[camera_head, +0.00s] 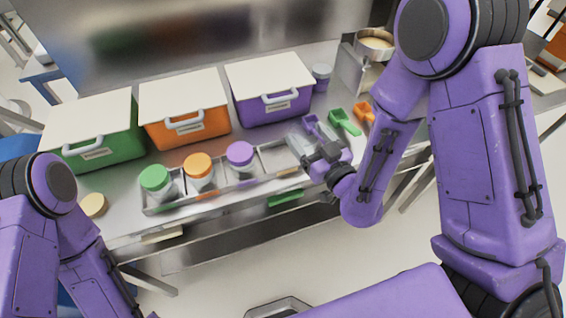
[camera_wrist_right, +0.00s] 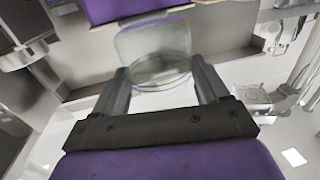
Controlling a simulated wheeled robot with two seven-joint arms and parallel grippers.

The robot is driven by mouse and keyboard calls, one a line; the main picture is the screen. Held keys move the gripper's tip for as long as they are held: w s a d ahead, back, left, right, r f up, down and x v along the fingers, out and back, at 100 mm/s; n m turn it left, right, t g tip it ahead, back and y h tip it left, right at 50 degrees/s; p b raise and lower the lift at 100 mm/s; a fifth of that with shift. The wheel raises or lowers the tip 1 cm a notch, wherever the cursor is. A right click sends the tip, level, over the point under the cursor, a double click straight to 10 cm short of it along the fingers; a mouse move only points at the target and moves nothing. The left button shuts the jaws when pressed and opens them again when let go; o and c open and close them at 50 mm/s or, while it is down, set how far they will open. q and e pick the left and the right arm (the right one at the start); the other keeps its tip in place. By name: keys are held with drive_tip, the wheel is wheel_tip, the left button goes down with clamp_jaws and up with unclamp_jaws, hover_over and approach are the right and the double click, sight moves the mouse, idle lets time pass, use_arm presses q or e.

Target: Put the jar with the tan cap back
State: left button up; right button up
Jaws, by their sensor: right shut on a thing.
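My right gripper (camera_head: 322,156) is shut on a clear jar (camera_head: 298,140), over the right end of the metal tray (camera_head: 277,158). The jar also shows between both fingers (camera_wrist_right: 160,88) in the right wrist view. It looks see-through and tilted, with no cap visible on it. I cannot tell whether it touches the tray. A round tan cap (camera_head: 93,205) lies on the counter left of the tray; no jar shows under it. My left gripper is out of view.
Jars with green (camera_head: 154,178), orange (camera_head: 198,166) and purple (camera_head: 240,154) caps stand in the tray. Green (camera_head: 104,150), orange (camera_head: 187,127) and purple (camera_head: 270,108) lidded bins stand behind. A green scoop (camera_head: 344,122) and other scoops lie at right, near a metal stand with a bowl (camera_head: 375,44).

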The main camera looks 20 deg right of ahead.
drive_tip(key=shift+w+a+f+b, duration=0.55)
drive_tip(key=shift+w+f+b, duration=0.25)
drive_tip(key=shift+b, duration=0.4)
drive_tip(key=w+a+f, duration=0.1)
drive_tip(key=w+a+f+p, duration=0.1)
drive_tip(key=f, duration=0.1)
drive_tip(key=w+a+f, duration=0.1)
drive_tip(key=shift+f+p, duration=0.2)
drive_tip(key=shift+p, duration=0.2)
drive_tip(key=f, duration=0.2)
drive_tip(key=shift+w+a+f, duration=0.2)
drive_tip(key=shift+f, duration=0.7)
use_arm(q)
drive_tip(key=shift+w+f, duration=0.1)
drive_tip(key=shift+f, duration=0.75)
